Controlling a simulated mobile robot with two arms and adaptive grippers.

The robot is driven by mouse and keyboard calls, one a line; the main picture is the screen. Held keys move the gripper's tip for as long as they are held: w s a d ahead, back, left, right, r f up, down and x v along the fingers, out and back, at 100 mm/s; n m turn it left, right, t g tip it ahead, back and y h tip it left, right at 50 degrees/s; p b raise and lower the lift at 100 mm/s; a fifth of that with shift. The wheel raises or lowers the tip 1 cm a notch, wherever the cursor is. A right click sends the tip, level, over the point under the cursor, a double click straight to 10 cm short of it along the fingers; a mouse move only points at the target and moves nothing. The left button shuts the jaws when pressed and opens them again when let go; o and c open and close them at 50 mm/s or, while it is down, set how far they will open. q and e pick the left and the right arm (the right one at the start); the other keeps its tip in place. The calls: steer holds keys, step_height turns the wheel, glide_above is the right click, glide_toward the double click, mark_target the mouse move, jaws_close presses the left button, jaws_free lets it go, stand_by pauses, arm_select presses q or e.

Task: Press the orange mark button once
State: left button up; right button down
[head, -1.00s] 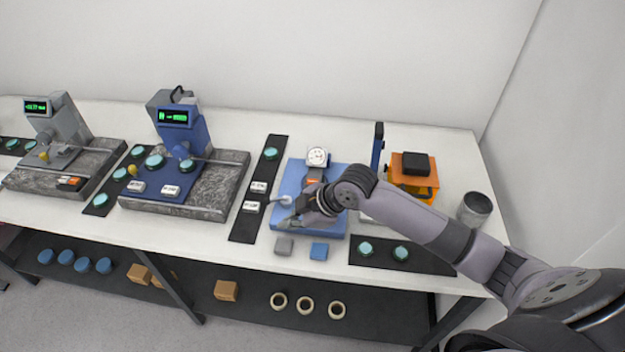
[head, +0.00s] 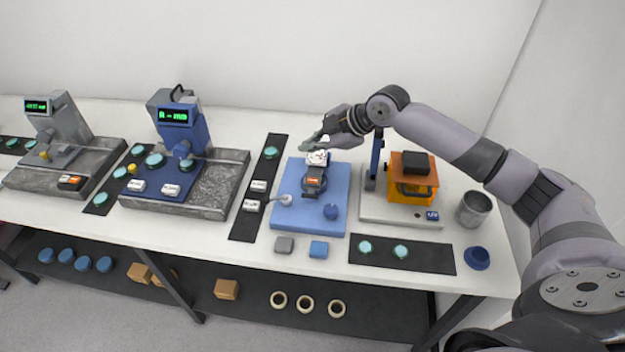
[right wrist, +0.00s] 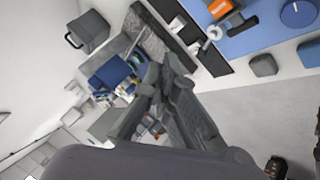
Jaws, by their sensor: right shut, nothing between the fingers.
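An orange patch (head: 313,181) sits on the small dark unit below the white dial gauge (head: 318,158), on the blue plate (head: 283,222). It also shows in the right wrist view (right wrist: 219,7). A second orange key (head: 70,180) is on a small black box at the left, on the grey stone base. I cannot read which one is the mark button. My right gripper (head: 306,146) is shut and empty, near the dial gauge at the back edge of the blue plate, apart from both orange parts. In the right wrist view its fingers (right wrist: 160,85) are together. My left gripper is out of view.
A blue instrument (head: 183,130) with a green display stands on a stone base at left centre. An orange block unit (head: 425,190) with a post stands right of the blue plate. A metal cup (head: 474,209) and blue bowl (head: 477,258) are at the right.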

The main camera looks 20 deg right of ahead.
steer(key=b, duration=0.6)
glide_above(312, 182)
step_height(312, 182, down, 7)
steer(key=shift+r, duration=0.15)
steer(key=shift+f+b, duration=0.5)
steer(key=shift+f, duration=0.55)
steer(key=shift+f, duration=0.1)
steer(key=shift+f, duration=0.3)
steer(key=shift+f+b, duration=0.3)
steer(key=shift+f, duration=0.2)
stand_by(0.7)
steer(key=shift+r+p, duration=0.85)
steer(key=shift+r, duration=0.05)
